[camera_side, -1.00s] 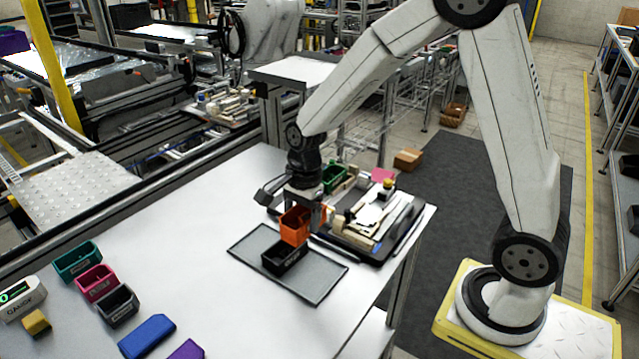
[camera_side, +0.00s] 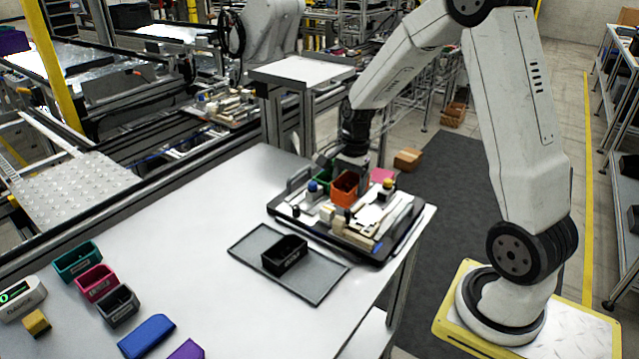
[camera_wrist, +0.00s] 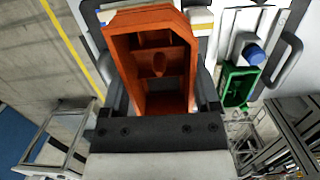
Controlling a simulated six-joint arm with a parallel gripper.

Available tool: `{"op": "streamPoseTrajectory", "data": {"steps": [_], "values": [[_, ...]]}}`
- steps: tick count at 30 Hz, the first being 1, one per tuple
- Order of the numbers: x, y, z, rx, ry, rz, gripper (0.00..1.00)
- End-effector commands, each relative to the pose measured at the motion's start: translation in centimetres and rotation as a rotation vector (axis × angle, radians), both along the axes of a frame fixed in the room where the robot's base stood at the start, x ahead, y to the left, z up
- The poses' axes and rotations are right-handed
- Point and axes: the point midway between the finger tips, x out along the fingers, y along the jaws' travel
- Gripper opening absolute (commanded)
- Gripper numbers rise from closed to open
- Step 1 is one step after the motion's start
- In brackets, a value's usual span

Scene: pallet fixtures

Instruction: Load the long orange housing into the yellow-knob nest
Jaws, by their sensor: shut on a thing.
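The orange housing (camera_side: 345,188) is held in my gripper (camera_side: 350,172) over the back part of the pallet fixture (camera_side: 383,255). In the wrist view the orange housing (camera_wrist: 152,62) fills the space between the jaws of my gripper (camera_wrist: 155,100), its open inside facing the camera. A yellow knob (camera_side: 388,183) stands on the fixture to the right of the housing. A blue knob (camera_side: 313,186) stands to the left; it also shows in the wrist view (camera_wrist: 253,54). Whether the housing touches the fixture cannot be told.
A green housing (camera_wrist: 238,84) sits beside the blue knob. A black housing (camera_side: 284,254) stands on the grey tray (camera_side: 315,284) in front of the fixture. Teal (camera_side: 76,262), pink (camera_side: 97,283) and dark grey (camera_side: 118,305) housings stand at the table's left. The table's middle is clear.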

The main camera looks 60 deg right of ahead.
Motion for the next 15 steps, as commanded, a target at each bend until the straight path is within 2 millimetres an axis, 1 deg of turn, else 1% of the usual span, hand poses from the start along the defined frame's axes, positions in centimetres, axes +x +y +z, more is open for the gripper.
{"op": "streamPoseTrajectory", "data": {"steps": [1,6,10,15], "values": [[-0.4,-1.3,0.0,0.000,0.000,-0.007,0.13],[-1.6,-4.3,0.0,0.002,-0.001,-0.004,0.13],[-2.2,-5.6,0.0,0.003,0.000,-0.002,0.13],[-2.5,-6.1,0.0,0.004,0.000,0.001,0.13]]}}
